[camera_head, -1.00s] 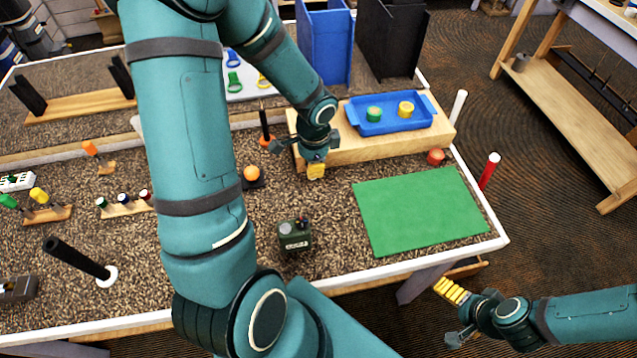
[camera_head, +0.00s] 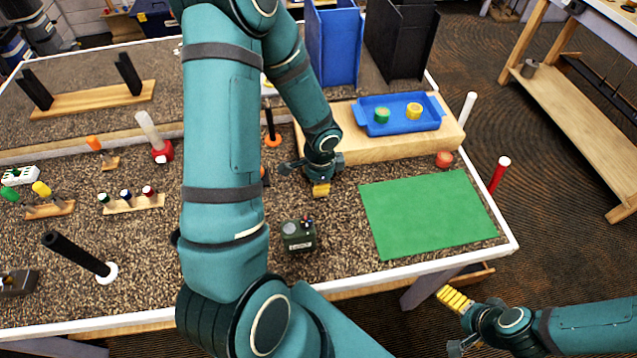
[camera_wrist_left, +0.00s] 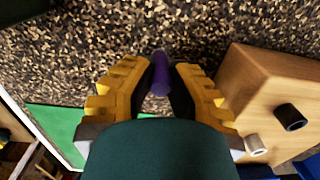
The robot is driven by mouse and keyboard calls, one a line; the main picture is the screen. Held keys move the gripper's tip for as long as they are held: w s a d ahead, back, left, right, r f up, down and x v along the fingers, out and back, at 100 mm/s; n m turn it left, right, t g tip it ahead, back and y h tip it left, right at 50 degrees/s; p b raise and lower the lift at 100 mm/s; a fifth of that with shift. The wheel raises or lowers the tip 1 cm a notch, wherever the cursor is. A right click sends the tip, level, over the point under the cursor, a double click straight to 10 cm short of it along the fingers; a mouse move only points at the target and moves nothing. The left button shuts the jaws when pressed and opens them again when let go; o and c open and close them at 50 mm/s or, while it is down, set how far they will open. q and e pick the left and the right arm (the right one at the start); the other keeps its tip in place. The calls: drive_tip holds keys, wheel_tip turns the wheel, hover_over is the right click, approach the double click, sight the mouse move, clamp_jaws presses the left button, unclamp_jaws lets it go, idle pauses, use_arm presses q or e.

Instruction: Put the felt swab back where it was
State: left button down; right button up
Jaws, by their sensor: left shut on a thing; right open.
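My left gripper (camera_head: 320,188) is low over the speckled bench top, between the wooden block and the small dark green box (camera_head: 298,236). In the left wrist view its yellow-padded fingers are shut on a slim purple piece (camera_wrist_left: 160,76), which appears to be the felt swab. The swab's far end is not clear, and in the head view the gripper hides it. The green box has a pale round top and small coloured bits on it. My right gripper (camera_head: 456,322) is open and empty, off the bench's front right edge.
A green mat (camera_head: 428,214) lies right of the left gripper. Behind stands the wooden block (camera_head: 350,152) with a blue tray (camera_head: 372,126) on it.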

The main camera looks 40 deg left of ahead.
use_arm(q)
drive_tip(key=c, duration=1)
unclamp_jaws()
drive_tip(key=shift+f, duration=0.1)
drive_tip(key=shift+c, duration=0.2)
drive_tip(key=shift+w+r+p, duration=0.1)
drive_tip(key=shift+r+p, duration=0.25)
drive_tip(key=shift+r, duration=0.2)
wheel_tip(320, 180, up, 11)
drive_tip(key=p, duration=0.2)
drive_tip(key=shift+d, duration=0.25)
